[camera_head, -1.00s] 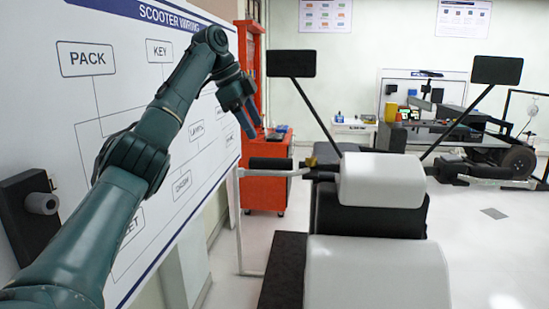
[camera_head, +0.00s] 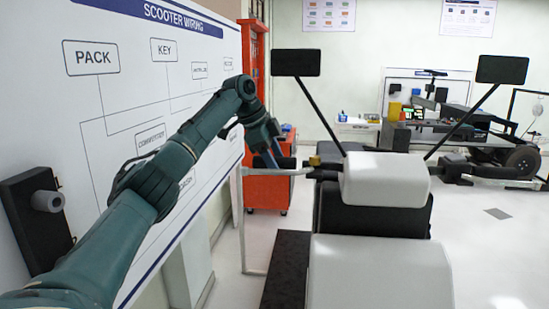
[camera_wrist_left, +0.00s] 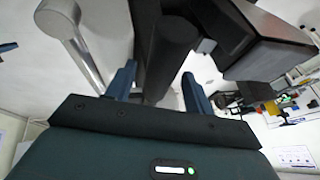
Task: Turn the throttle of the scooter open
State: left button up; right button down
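The scooter shows in the head view with a white body (camera_head: 385,180), a handlebar and two mirrors. The dark grip (camera_head: 288,163) on the handlebar's left end is partly hidden by my left gripper (camera_head: 272,157), which points down at it. In the left wrist view, the two blue fingers of my left gripper (camera_wrist_left: 160,85) are apart. A dark cylinder (camera_wrist_left: 172,52), seemingly the grip, lies between and beyond them, with a metal lever (camera_wrist_left: 78,45) at its left. I cannot tell whether the fingers touch the grip. A second dark grip (camera_head: 455,168) is at the handlebar's right end.
A white wiring board (camera_head: 110,105) stands close along the left, beside my left arm. A red cabinet (camera_head: 267,190) stands behind the left grip. Another vehicle on a bench (camera_head: 470,125) is at the far right.

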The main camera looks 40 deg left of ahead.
pick_arm(q)
jog(key=c, duration=0.9)
jog(key=shift+w+r, duration=0.15)
jog(key=shift+r, duration=0.05)
jog(key=shift+g, duration=0.4)
jog(key=shift+h, duration=0.3)
jog(key=o, duration=0.9)
jog(key=shift+f, duration=0.15)
jog(key=shift+o, duration=0.2)
